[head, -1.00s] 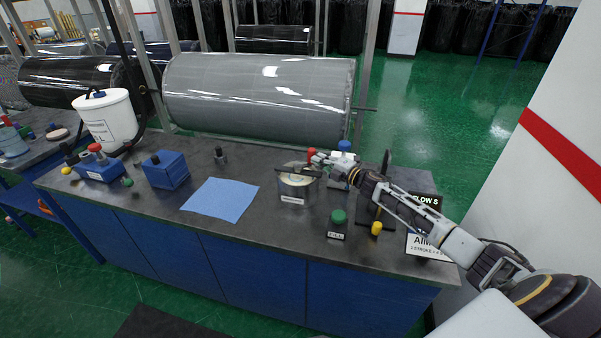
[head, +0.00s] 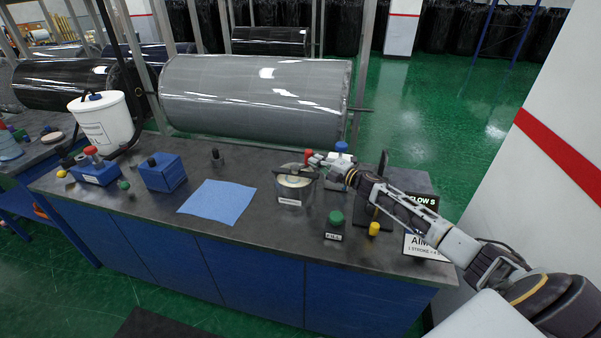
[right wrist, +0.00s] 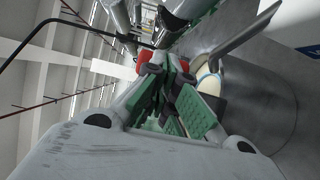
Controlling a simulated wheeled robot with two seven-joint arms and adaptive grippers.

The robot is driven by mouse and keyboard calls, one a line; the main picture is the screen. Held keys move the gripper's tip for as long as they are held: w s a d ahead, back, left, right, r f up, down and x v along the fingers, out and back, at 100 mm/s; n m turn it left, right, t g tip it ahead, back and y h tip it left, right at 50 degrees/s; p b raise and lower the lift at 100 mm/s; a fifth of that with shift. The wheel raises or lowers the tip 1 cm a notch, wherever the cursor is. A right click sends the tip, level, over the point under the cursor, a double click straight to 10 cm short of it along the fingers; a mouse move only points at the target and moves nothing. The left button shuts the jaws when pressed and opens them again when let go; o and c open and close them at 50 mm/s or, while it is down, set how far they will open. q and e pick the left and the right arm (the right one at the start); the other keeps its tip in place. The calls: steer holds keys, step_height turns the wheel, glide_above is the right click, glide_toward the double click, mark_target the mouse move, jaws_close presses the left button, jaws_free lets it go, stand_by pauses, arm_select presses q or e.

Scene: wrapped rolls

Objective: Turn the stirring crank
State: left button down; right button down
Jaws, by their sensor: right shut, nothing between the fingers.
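A clear pot (head: 291,190) with pale contents and a white label stands on the dark bench. A dark crank bar (head: 299,173) lies across its top, and a red knob (head: 309,154) shows at its far side. My right gripper (head: 316,159) is shut and empty, its tip close beside the red knob. In the right wrist view, red (right wrist: 143,60) shows just beyond the green-padded fingers (right wrist: 165,65), and the pot (right wrist: 262,105) is at right. Whether the fingers touch the knob is hidden. My left gripper is not in view.
A blue-capped bottle (head: 341,150) stands behind my right arm. A green-capped jar (head: 335,220), a yellow-capped piece (head: 374,229) and a sign (head: 427,246) are at the near right. A blue cloth (head: 217,201) lies left of the pot, with a blue box (head: 162,173) beyond.

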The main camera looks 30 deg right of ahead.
steer(key=shift+r, duration=1.15)
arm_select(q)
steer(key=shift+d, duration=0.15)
arm_select(e)
step_height(320, 180, up, 8)
steer(key=shift+f, duration=0.2)
steer(key=c, duration=1.6)
jaws_free()
steer(key=shift+f, duration=0.15)
steer(key=o, duration=0.5)
steer(key=shift+s+a+f+n, duration=0.25)
steer(key=shift+s+f+n, duration=0.1)
steer(key=shift+f+n, duration=0.2)
steer(key=shift+c, duration=0.2)
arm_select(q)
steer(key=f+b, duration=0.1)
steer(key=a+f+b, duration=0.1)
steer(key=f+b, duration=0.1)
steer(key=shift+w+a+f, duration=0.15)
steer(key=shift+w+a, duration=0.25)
arm_select(e)
steer(key=s+f+n+t+h, duration=0.1)
steer(key=s+f+n+h, duration=0.4)
steer(key=n, duration=0.8)
steer(key=s+f, duration=0.2)
steer(key=s, duration=0.2)
steer(key=shift+d+n, duration=0.15)
steer(key=shift+n, duration=0.2)
